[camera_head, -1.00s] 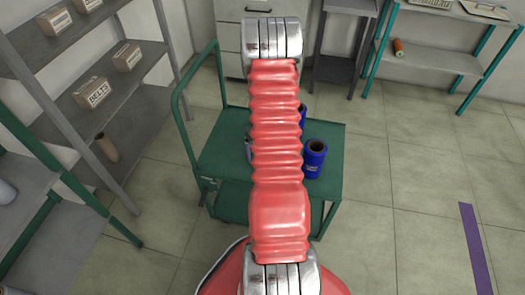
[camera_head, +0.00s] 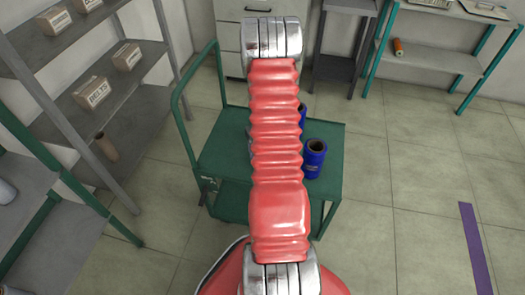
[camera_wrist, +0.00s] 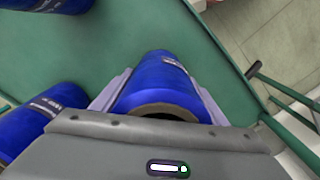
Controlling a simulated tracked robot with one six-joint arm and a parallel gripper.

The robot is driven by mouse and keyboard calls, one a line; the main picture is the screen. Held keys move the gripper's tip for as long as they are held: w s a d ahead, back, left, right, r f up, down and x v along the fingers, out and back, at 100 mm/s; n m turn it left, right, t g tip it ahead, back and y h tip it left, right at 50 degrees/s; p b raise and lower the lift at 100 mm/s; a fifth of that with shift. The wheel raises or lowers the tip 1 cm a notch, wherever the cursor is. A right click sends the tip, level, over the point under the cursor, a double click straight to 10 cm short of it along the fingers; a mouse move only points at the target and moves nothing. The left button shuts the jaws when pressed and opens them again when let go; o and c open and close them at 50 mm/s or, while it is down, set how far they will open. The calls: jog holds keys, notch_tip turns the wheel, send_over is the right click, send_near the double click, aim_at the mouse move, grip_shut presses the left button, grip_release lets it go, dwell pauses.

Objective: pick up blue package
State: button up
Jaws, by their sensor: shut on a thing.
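The blue package in my grip is a blue roll with a brown cardboard core (camera_wrist: 160,85), in the middle of the wrist view. My gripper (camera_wrist: 158,92) has one pale finger on each side of this roll and is shut on it. The roll's near end is partly covered by the grey gripper body. Whether it touches the cart top is not clear. In the head view my red arm hides the gripper and most of what it holds. Another blue roll (camera_head: 314,158) stands upright on the green cart (camera_head: 225,150), right of my arm.
Two more blue rolls show in the wrist view, one at the left (camera_wrist: 40,122) and one at the top left (camera_wrist: 48,4). Grey shelves with boxes (camera_head: 92,92) stand at the left. A shelf with an orange spool (camera_head: 398,47) is at the back right. Floor at the right is clear.

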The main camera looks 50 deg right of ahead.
notch_tip(320, 180, up, 10)
dwell(0.6)
dwell(0.5)
